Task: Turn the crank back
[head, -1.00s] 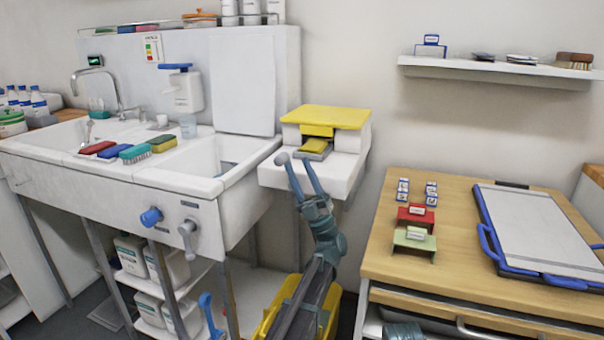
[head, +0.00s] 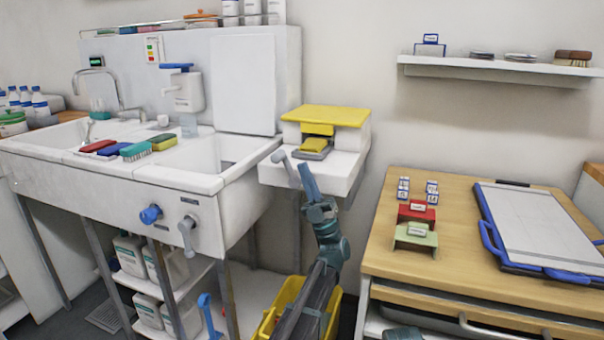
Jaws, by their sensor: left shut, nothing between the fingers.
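A grey crank-like lever (head: 280,157) with a rounded end shows at the left front of the white wall unit (head: 345,172) with the yellow top. My left gripper (head: 305,170) is shut and empty, its blue fingers together and pointing up just right of the lever. They look apart from it, though the depth between them is hard to tell. The lever's lower part is partly hidden by the gripper. Another grey handle (head: 187,233) hangs down on the sink front beside a blue knob (head: 151,214).
The white sink (head: 130,185) stands to the left, with brushes and sponges on it. A wooden table (head: 385,255) with red and green stands and a blue-handled board (head: 535,230) is to the right. A yellow bin (head: 282,298) is below my left arm.

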